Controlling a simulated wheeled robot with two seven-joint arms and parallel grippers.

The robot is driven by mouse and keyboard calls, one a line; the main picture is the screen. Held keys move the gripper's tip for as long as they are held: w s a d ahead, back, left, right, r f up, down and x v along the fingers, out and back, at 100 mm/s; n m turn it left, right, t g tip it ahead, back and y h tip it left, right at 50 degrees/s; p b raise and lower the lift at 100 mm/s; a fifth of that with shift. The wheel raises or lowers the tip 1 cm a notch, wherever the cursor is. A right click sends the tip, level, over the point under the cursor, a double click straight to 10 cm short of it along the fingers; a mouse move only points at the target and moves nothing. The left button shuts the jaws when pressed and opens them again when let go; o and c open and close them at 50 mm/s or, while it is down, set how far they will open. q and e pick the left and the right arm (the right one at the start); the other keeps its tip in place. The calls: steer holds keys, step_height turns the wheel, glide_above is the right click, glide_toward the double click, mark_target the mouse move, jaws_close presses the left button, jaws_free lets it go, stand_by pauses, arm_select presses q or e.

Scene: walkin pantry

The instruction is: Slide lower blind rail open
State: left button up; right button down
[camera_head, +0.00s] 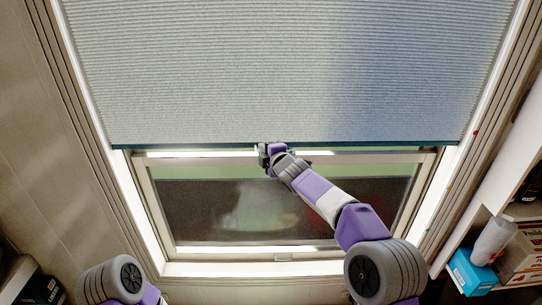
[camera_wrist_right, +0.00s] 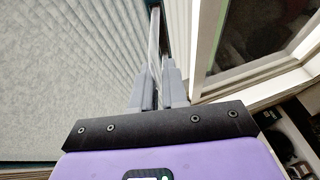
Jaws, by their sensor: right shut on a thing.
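The pale blue-grey pleated blind (camera_head: 290,70) covers the upper part of the window in the head view. Its lower rail (camera_head: 200,146) is a dark teal bar across the window, with bare glass below it. My right gripper (camera_head: 266,153) is at the rail, near its middle, and is shut on it. In the right wrist view the two grey fingers (camera_wrist_right: 157,85) close on the edge of the rail (camera_wrist_right: 165,35), with the blind fabric (camera_wrist_right: 70,70) to the left. My left gripper is out of view; only part of my left arm shows at the lower left.
The window frame (camera_head: 150,205) and sill (camera_head: 250,268) lie below the rail. Dark items (camera_head: 38,288) stand at the lower left.

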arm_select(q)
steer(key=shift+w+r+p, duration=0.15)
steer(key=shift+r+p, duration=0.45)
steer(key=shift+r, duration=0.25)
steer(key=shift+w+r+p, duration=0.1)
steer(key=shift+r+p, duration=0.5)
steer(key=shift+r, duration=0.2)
arm_select(e)
steer(key=shift+r, duration=2.3)
steer(key=c, duration=1.2)
jaws_free()
steer(key=shift+c, duration=0.2)
steer(key=shift+f, duration=0.1)
arm_select(q)
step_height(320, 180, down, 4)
steer(key=b, duration=0.3)
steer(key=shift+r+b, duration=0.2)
steer(key=shift+b, duration=0.1)
arm_select(e)
steer(key=v, duration=0.7)
steer(key=shift+s, duration=0.3)
